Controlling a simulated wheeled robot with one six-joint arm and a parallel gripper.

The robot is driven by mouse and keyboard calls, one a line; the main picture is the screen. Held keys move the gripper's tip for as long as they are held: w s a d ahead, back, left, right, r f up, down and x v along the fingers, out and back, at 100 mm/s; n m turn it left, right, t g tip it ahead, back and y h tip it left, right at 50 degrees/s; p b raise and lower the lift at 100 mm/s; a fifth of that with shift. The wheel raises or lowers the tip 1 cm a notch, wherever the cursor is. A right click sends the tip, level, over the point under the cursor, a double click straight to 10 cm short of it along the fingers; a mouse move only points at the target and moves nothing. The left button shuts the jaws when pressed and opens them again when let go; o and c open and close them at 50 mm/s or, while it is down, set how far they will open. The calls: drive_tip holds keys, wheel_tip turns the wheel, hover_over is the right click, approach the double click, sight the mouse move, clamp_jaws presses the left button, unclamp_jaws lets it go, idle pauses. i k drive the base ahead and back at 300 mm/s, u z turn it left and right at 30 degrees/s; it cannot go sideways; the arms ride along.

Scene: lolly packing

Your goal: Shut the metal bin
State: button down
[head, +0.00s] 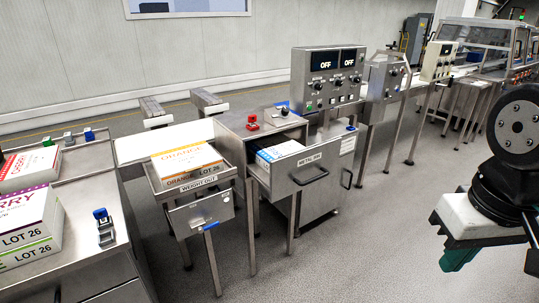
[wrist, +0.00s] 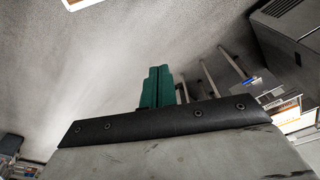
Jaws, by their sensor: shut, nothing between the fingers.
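My gripper (head: 458,260) is at the right edge of the head view, well apart from the bin. Its teal fingers are together and empty in the wrist view (wrist: 157,85). The bin cannot be clearly made out in the wrist view.
Left of the bin, an orange-labelled carton (head: 186,160) sits on a "WEIGHT OUT" tray on legs. A steel bench (head: 85,245) with LOT 26 cartons stands at far left. A control panel (head: 328,80) reading OFF stands behind the bin. Grey floor (head: 370,255) is clear between the bin and my gripper.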

sight(290, 174)
drive_tip(key=u, duration=0.5)
drive_tip(key=i, duration=0.95)
drive_tip(key=u, duration=0.45)
